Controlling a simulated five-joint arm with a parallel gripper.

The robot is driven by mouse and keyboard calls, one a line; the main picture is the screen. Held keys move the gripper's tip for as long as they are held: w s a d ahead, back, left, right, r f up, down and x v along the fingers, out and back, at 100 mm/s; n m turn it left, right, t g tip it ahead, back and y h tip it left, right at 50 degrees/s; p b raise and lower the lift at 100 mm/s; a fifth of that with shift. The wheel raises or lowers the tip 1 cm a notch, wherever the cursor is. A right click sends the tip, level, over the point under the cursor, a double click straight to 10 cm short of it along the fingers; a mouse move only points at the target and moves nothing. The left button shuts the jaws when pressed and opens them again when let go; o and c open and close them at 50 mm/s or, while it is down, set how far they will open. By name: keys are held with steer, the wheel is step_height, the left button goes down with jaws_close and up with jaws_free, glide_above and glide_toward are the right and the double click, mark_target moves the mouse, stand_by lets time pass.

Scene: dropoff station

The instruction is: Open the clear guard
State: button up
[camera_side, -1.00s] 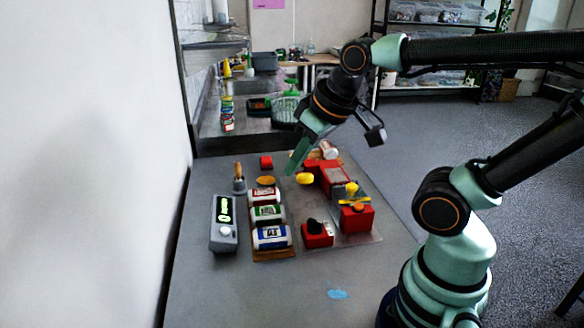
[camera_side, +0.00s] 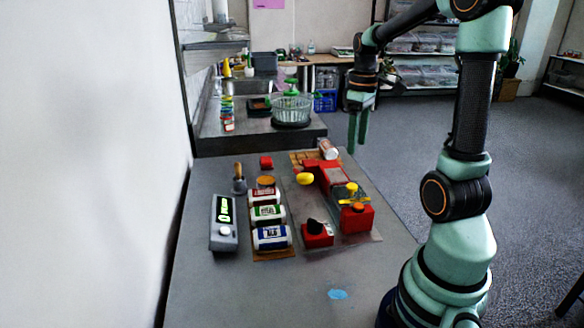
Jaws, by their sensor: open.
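A clear, see-through panel (camera_side: 366,239) shows only as a faint edge around the red machine parts on the grey table; I cannot tell for certain whether it is the guard, nor its exact shape. A red machine body (camera_side: 328,174) with a yellow knob (camera_side: 305,179) stands there. In front are a red block (camera_side: 357,221) with a yellow handle (camera_side: 352,189) and a small red block (camera_side: 317,240) with a black part on it. My gripper (camera_side: 358,147) points down, open and empty, beyond the machine at the back right, apart from everything.
A grey box with a green display (camera_side: 224,222) stands at left. A wooden rack (camera_side: 273,255) holds several labelled jars. The table front is mostly clear.

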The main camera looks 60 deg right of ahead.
mark_target(352, 186)
step_height(352, 186, down, 12)
stand_by(0.5)
jaws_close()
steer(key=shift+r, duration=0.1)
stand_by(1.3)
